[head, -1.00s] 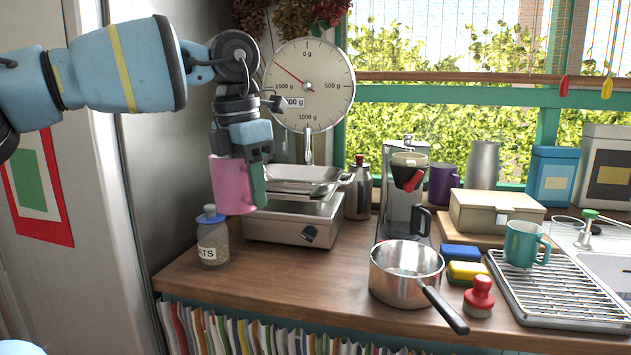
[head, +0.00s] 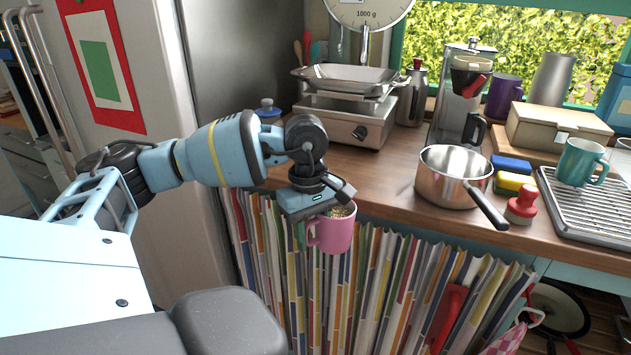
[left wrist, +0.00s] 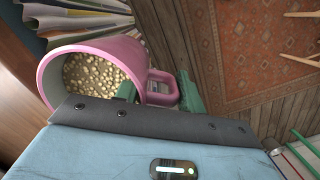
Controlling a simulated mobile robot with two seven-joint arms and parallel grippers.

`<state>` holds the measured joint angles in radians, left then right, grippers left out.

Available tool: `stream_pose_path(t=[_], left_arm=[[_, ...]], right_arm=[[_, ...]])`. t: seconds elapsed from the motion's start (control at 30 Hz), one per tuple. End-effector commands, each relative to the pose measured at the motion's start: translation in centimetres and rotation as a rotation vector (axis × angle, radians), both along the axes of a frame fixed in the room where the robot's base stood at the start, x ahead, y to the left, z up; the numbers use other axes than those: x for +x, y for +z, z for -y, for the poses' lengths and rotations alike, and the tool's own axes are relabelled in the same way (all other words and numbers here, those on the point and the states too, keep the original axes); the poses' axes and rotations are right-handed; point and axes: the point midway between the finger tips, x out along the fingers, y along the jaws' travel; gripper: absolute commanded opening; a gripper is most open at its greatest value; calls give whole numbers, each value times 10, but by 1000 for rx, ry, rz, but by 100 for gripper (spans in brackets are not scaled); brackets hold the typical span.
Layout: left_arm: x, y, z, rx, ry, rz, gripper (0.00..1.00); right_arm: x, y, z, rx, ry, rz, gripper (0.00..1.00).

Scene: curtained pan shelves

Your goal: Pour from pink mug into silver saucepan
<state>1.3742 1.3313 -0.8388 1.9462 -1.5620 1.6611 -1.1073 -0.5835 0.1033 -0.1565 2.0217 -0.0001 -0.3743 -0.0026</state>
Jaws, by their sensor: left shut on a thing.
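The left wrist view shows the green fingertips (left wrist: 157,92) at the handle, and pale grains inside the pink mug (left wrist: 95,45). The silver saucepan (head: 447,185) stands on the counter to the right of the mug and farther back, its dark handle pointing to the front right. I see nothing in the part of its inside that shows. My right gripper is not in view.
A red-knobbed stamp (head: 521,206), sponges (head: 514,183) and a drying rack (head: 585,208) with a teal mug (head: 581,162) stand right of the saucepan. A scale (head: 345,118) and a coffee maker (head: 460,95) stand behind. The counter left of the saucepan (head: 385,178) is clear.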

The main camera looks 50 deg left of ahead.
Motion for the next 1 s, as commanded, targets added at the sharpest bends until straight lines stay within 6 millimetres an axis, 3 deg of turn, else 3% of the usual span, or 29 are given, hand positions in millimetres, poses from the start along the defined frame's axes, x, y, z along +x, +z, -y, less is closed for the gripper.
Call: stream_pose_path(t=[0.03,0.3,0.43,0.53,0.7,1.0], left_arm=[[9,-2,24,-4,-127,10,0],[31,-14,131,4,-852,8,0],[34,-15,167,7,-1151,4,0],[35,-15,184,5,-1311,3,0],[34,-15,197,2,-1448,0,0],[32,-13,199,-3,-1470,-2,0]], right_arm=[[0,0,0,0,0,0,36],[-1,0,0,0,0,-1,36],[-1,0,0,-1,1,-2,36],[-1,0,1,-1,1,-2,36],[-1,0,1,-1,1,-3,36],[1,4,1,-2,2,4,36]])
